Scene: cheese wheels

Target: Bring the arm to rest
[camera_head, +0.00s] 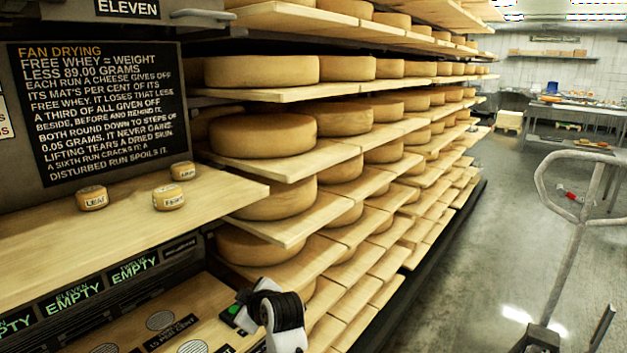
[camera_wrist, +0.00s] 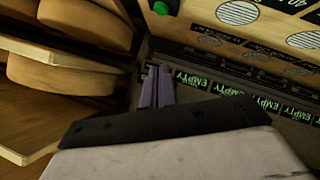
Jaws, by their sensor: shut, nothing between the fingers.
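My gripper shows in the wrist view with its two purple fingers (camera_wrist: 157,85) together and nothing between them. In the head view my white and black wrist (camera_head: 276,318) is at the lower middle, over the right end of the lower wooden board; the fingers cannot be made out there. A green button (camera_head: 232,311) is just left of my wrist. It also shows at the top of the wrist view (camera_wrist: 160,8), apart from the fingertips. Three small labelled cheeses, including one marked LEAF (camera_head: 92,198), sit on the upper wooden ledge (camera_head: 40,260).
Shelves of large cheese wheels (camera_head: 262,137) stand close to my wrist on the right. Screens reading EMPTY (camera_head: 135,267) line the front below the ledge. A black instruction board (camera_head: 100,110) hangs behind. The floor (camera_head: 480,250) right of the shelves is largely open, with a metal handle frame (camera_head: 570,240).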

